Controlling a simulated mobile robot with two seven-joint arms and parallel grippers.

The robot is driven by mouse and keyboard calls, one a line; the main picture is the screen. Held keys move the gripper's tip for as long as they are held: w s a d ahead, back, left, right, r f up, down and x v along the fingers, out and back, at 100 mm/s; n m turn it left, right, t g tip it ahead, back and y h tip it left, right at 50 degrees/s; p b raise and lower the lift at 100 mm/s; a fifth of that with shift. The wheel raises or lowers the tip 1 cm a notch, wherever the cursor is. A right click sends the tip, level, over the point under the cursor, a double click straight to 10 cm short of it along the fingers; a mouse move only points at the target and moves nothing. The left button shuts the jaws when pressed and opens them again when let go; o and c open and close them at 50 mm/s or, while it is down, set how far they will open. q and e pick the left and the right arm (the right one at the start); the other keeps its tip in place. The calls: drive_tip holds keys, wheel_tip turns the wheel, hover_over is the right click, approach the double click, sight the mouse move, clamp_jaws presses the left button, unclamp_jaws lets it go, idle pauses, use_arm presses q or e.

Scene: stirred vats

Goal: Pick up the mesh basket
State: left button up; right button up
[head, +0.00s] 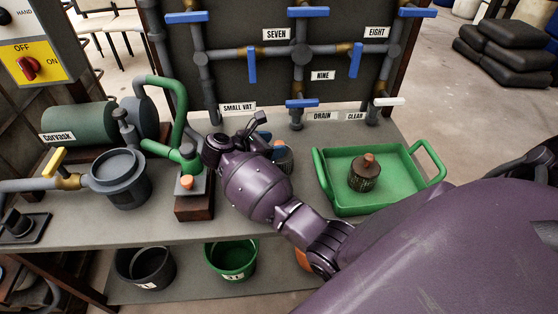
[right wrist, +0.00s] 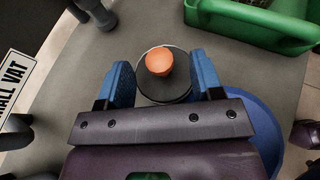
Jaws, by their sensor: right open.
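A dark, rough-textured round basket (head: 364,174) with a red-brown knob stands upright in the green tray and looks like the mesh basket. A second round grey object with an orange knob (head: 280,144) stands on the bench, partly hidden behind my right arm. In the right wrist view, my right gripper (right wrist: 161,70) is open, its blue fingers on either side of this orange-knobbed object (right wrist: 160,62). I cannot tell whether they touch it. In the head view my arm hides most of the fingers. My left gripper is not in view.
The green tray (head: 330,202) stands to the right on the bench. A pump with green pipe (head: 188,160) and a grey vat (head: 120,180) stand to the left. Valve pipes (head: 300,52) rise behind. Buckets, including a green one (head: 230,262), sit below.

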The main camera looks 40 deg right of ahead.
drive_tip(key=shift+x, duration=1.4)
clamp_jaws()
drive_tip(key=shift+r, duration=0.2)
drive_tip(key=shift+w+r, duration=0.1)
drive_tip(key=shift+r, duration=0.15)
wheel_tip(320, 180, up, 19)
drive_tip(key=p, duration=0.2)
drive_tip(key=shift+p, duration=0.4)
